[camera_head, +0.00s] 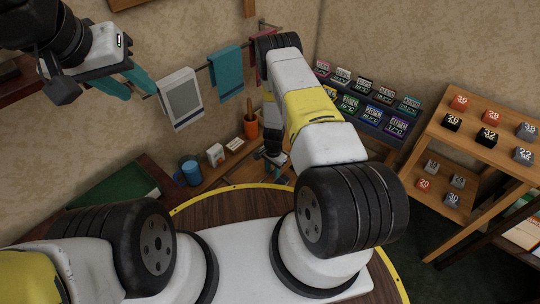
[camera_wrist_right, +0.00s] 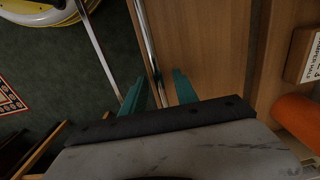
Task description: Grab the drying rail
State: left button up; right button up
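The drying rail (camera_head: 246,42) is a thin bar along the left wall, with a white-grey towel (camera_head: 184,100), a teal towel (camera_head: 227,72) and a pink towel hanging from it. My left gripper (camera_head: 132,84) has its teal fingers apart and empty, close to the rail's near left end; contact cannot be told. My right gripper (camera_head: 275,157) is low by the shelf, mostly hidden behind my arm in the head view. In the right wrist view its teal fingers (camera_wrist_right: 158,92) are apart, with a shiny metal bar (camera_wrist_right: 149,45) running between them; I cannot tell whether it is the drying rail.
A dark sloped display rack (camera_head: 385,130) and a wooden stand with numbered blocks (camera_head: 505,150) stand to the right.

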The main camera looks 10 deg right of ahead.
jog(key=shift+c, duration=0.3)
grip_shut()
dwell(1.2)
